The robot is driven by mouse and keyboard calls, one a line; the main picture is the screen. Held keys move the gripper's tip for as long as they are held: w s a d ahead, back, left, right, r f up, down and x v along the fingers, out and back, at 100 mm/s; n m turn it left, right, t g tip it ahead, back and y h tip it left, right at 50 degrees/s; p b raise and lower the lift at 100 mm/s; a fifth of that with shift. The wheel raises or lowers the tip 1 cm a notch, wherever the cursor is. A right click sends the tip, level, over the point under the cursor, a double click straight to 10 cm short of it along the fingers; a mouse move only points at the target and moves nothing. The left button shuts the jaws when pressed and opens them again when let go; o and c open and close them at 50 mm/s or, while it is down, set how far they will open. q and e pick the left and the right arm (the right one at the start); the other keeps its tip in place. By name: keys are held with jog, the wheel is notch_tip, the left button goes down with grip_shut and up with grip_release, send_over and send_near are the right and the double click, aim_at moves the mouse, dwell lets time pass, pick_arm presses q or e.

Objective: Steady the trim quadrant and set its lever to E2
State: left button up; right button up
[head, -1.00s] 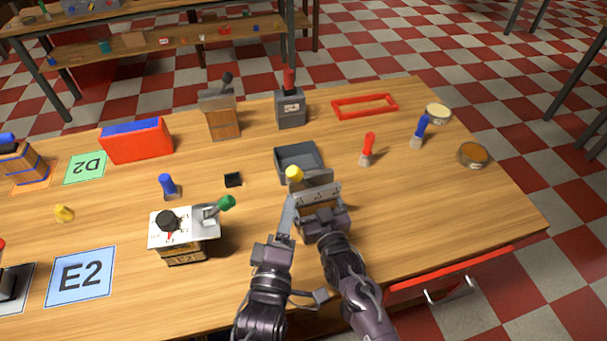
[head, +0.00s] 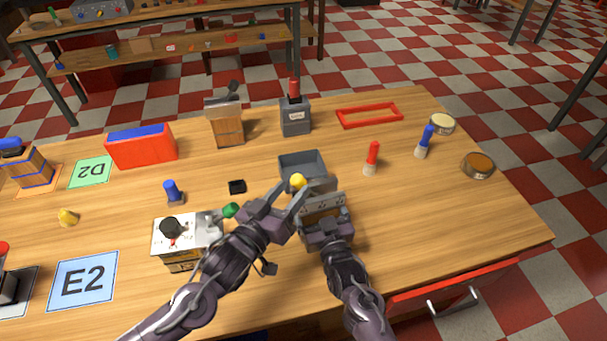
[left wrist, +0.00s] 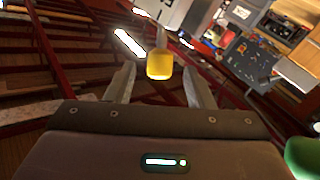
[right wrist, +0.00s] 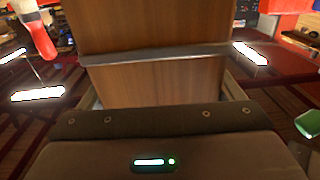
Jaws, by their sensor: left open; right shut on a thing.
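The trim quadrant (head: 321,206) is a wooden block with a grey plate and a lever with a yellow knob (head: 297,181). It stands near the front of the table, right of the middle. My right gripper (head: 326,222) is shut on its wooden body (right wrist: 150,85), which fills the space between the fingers in the right wrist view. My left gripper (head: 299,197) is open at the lever. In the left wrist view the yellow knob (left wrist: 159,64) lies between the two fingertips, with gaps at both sides. The plate's markings are too small to read.
A device with a green-knobbed lever (head: 231,210) and black dial stands beside my left arm. A grey tray (head: 302,159) is just behind the quadrant. A blue E2 card (head: 83,282) lies at front left. Free table lies to the right.

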pick_arm(q)
jog(key=x, duration=0.6)
jog(key=shift+c, duration=0.5)
grip_shut()
